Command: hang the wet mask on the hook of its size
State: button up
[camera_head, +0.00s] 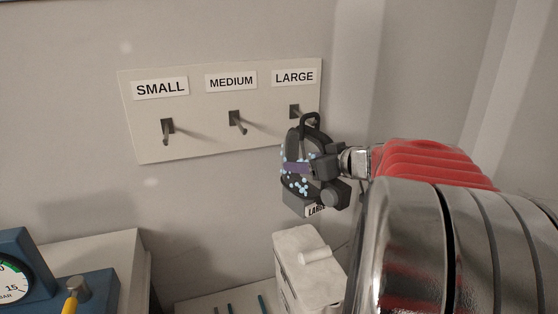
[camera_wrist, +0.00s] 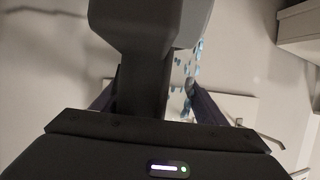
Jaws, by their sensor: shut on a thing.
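The mask (camera_head: 292,185) is dark grey with a purple band, pale blue water drops, a black loop on top and a tag reading LARGE at its lower edge. My gripper (camera_head: 322,168) is shut on it from the right and holds it roughly upright. The mask's grey body (camera_wrist: 140,25) fills the top middle of the wrist view, with blue drops beside it. The LARGE hook (camera_head: 295,111) is just above and behind the loop, partly covered. I cannot tell whether the loop touches it. The MEDIUM hook (camera_head: 237,120) and SMALL hook (camera_head: 167,131) are bare.
The hooks stand on a pale board (camera_head: 200,146) on the wall. Below the mask is a white container (camera_head: 296,243) with a handle on its lid.

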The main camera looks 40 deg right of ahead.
jog(key=shift+w+f, duration=0.15)
jog(key=shift+f, duration=0.05)
dwell(0.6)
jog(key=o, duration=1.5)
jog(key=shift+o, duration=0.2)
jog(key=shift+f, duration=0.1)
jog(key=v, duration=1.3)
jog(key=shift+s+r, duration=0.2)
jog(key=shift+s, duration=0.1)
